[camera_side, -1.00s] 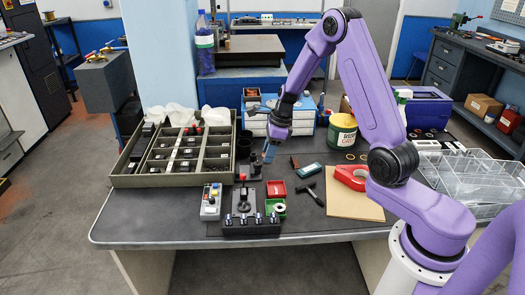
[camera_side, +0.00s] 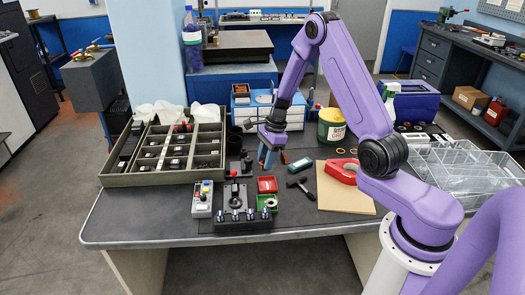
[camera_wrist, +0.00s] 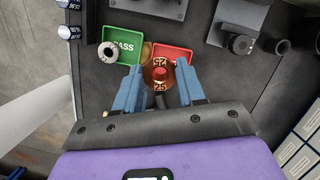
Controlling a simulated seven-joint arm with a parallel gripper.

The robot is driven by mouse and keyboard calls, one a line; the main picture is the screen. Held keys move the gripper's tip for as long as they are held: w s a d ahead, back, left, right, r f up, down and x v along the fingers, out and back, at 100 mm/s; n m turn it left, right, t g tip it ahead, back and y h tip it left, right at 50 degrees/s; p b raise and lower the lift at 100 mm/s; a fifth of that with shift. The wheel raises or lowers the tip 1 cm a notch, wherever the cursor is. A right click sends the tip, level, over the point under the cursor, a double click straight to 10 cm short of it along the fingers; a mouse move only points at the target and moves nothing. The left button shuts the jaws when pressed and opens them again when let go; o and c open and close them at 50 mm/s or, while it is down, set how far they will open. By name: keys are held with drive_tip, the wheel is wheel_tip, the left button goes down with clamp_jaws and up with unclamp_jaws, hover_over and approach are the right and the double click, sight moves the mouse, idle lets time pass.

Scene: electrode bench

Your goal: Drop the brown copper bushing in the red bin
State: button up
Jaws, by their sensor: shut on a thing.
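My gripper (camera_wrist: 157,78) has two blue fingers, shut on a round brown copper piece, the copper bushing (camera_wrist: 160,84). Its patterned rim shows between the fingertips, with red at its centre. In the side view my gripper (camera_side: 268,158) points down above the bench, behind the red bin (camera_side: 267,185); the bushing is too small to make out there. In the wrist view the red bin (camera_wrist: 180,55) lies just beyond the fingertips, partly hidden by the bushing and the right finger.
A green bin marked PASS (camera_wrist: 124,44) sits beside the red one, with a grey ring (camera_wrist: 109,51) at its edge. A black fixture (camera_side: 243,218), a control box (camera_side: 202,200) and a hammer (camera_side: 301,187) are close by. A divided tray (camera_side: 148,178) stands to the left.

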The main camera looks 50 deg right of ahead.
drive_tip(key=shift+s+d+f+n, duration=0.1)
drive_tip(key=shift+s+f+n, duration=0.05)
drive_tip(key=shift+f+n, duration=0.35)
drive_tip(key=shift+s+d+f+n, duration=0.15)
drive_tip(key=shift+f+n, duration=0.15)
drive_tip(key=shift+f, duration=0.25)
drive_tip(key=shift+s+d+x, duration=0.1)
drive_tip(key=shift+d+x, duration=0.05)
drive_tip(key=shift+x, duration=0.6)
drive_tip(key=shift+s+d+x, duration=0.1)
drive_tip(key=shift+d+x, duration=0.05)
drive_tip(key=shift+x, duration=0.6)
drive_tip(key=shift+s+d+x, duration=0.1)
drive_tip(key=shift+d+x, duration=0.05)
drive_tip(key=shift+x, duration=0.6)
drive_tip(key=shift+d+x, duration=0.25)
drive_tip(key=shift+x, duration=0.75)
drive_tip(key=o, duration=1.2)
drive_tip(key=shift+c, duration=0.2)
drive_tip(key=v, duration=1.7)
drive_tip(key=shift+w+d, duration=0.2)
drive_tip(key=shift+w, duration=0.05)
